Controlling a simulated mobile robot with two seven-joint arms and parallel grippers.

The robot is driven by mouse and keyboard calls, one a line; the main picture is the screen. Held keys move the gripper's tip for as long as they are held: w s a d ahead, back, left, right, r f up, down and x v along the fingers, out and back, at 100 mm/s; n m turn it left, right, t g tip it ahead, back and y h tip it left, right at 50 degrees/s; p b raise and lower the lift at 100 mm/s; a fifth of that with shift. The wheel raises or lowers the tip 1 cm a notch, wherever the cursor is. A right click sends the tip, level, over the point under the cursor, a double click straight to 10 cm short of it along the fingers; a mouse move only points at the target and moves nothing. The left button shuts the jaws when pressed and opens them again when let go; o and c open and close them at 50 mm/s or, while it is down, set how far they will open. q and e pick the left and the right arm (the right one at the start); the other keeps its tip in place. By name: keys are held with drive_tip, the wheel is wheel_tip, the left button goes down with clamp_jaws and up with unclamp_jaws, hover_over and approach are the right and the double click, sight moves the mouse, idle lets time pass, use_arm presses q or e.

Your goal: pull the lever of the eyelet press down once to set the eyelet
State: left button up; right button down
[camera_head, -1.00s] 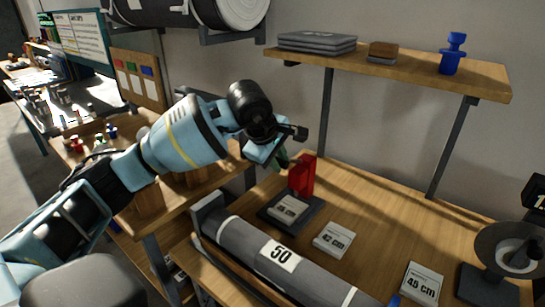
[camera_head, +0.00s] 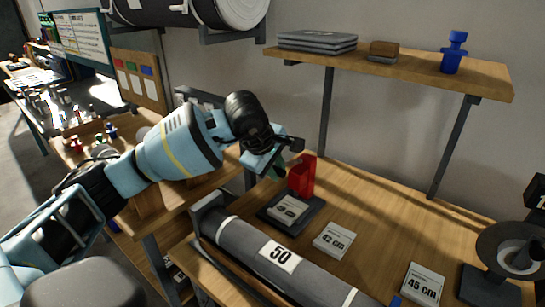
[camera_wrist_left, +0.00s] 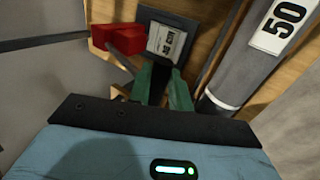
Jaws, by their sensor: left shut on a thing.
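The eyelet press appears to be the red upright body (camera_head: 303,176) on a dark base plate (camera_head: 309,219) on the wooden bench. A light labelled block (camera_head: 287,209) sits on the plate in front of it. My left gripper (camera_head: 277,170) is just left of the red body's top, with green fingers pointing down at it. In the left wrist view the fingers (camera_wrist_left: 162,88) are close around something dark, which looks like the lever but is mostly hidden. The red body (camera_wrist_left: 115,38) shows beyond them, to the left. My right gripper is not in view.
A grey roll marked 50 (camera_head: 255,246) lies along the bench's front. Blocks marked 42 cm (camera_head: 334,240) and 45 cm (camera_head: 422,285) stand behind it. A wall shelf (camera_head: 400,72) hangs above. A round dish on a stand (camera_head: 512,250) is at the right. The bench's back middle is clear.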

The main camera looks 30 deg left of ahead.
use_arm(q)
drive_tip(key=shift+s+f, duration=0.25)
drive_tip(key=shift+f, duration=0.3)
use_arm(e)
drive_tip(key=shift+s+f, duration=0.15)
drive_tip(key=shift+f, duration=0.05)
use_arm(q)
drive_tip(key=shift+f, duration=0.1)
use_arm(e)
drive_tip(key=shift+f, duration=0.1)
use_arm(q)
drive_tip(key=shift+s+f+b, duration=0.2)
drive_tip(key=shift+f+b, duration=0.15)
drive_tip(key=shift+f, duration=0.4)
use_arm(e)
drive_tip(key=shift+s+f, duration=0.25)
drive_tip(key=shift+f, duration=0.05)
use_arm(q)
drive_tip(key=shift+f, duration=0.1)
drive_tip(key=shift+s+f+b, duration=0.15)
drive_tip(key=shift+f+b, duration=0.15)
drive_tip(key=shift+f, duration=0.45)
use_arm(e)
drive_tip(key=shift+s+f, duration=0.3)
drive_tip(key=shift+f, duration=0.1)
use_arm(q)
drive_tip(key=shift+f, duration=0.1)
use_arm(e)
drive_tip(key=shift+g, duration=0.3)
